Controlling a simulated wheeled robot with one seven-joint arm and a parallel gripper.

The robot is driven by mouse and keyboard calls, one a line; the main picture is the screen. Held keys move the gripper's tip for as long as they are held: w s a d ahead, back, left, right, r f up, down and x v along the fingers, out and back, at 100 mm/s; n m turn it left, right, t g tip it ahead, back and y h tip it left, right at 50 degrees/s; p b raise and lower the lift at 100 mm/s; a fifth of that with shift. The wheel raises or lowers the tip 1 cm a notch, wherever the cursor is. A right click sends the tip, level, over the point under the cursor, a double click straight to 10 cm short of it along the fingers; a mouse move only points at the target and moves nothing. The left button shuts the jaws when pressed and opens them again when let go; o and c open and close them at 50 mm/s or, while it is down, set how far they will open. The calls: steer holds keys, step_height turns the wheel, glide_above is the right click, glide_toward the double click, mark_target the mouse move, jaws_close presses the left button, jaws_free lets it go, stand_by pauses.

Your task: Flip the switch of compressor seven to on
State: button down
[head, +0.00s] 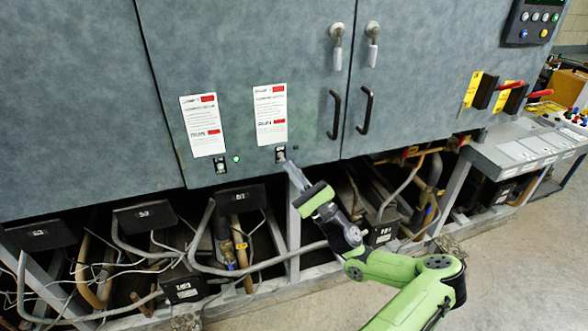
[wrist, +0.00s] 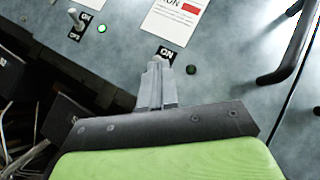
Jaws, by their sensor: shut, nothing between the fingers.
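Two small toggle switches sit low on the grey cabinet front. The left switch (head: 220,165) also shows in the wrist view (wrist: 73,16), with ON and OFF labels, its lever toward ON, and a bright indicator light beside it. The right switch (head: 280,154) is below the right-hand notice; its ON label (wrist: 166,53) shows in the wrist view. My gripper (head: 287,163) is shut and empty, its fingertips (wrist: 157,66) right at the right switch, covering its lower part. I cannot tell whether they touch. I cannot read which switch is compressor seven's.
A dark green indicator (wrist: 190,69) is right of the right switch. Black door handles (head: 366,111) stick out to the right. Black boxes (head: 145,217), pipes and loose cables fill the open rack below. A grey console (head: 525,150) stands at right, by clear floor.

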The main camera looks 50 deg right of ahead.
steer(key=shift+r+m+g+h+p, duration=0.3)
steer(key=shift+m+g+p, duration=0.4)
steer(key=shift+p, duration=0.75)
steer(key=shift+f, duration=0.1)
